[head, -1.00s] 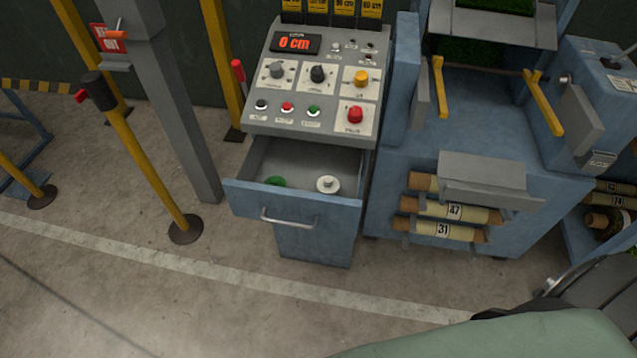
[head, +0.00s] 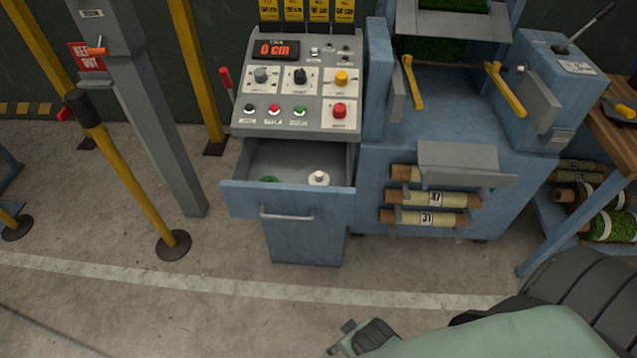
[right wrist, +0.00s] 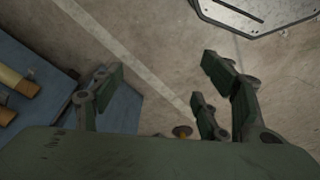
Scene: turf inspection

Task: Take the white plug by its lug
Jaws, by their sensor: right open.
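The white plug (head: 318,178) lies in the open drawer (head: 290,202) of the blue control cabinet. It is a pale round piece with a raised knob, near the drawer's right side. A green piece (head: 269,180) lies to its left, mostly hidden by the drawer front. My right gripper (right wrist: 160,78) is open and empty, with bare floor beyond its fingers. In the head view, part of it (head: 362,338) shows at the bottom edge, well in front of the drawer and apart from the plug. My left gripper is not in view.
The control panel (head: 297,97) with knobs and buttons slopes above the drawer. To the right stands a blue machine (head: 445,135) with a rack of rolls (head: 430,199). A yellow post (head: 139,189) and a grey column (head: 151,125) stand at left. Floor before the drawer is clear.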

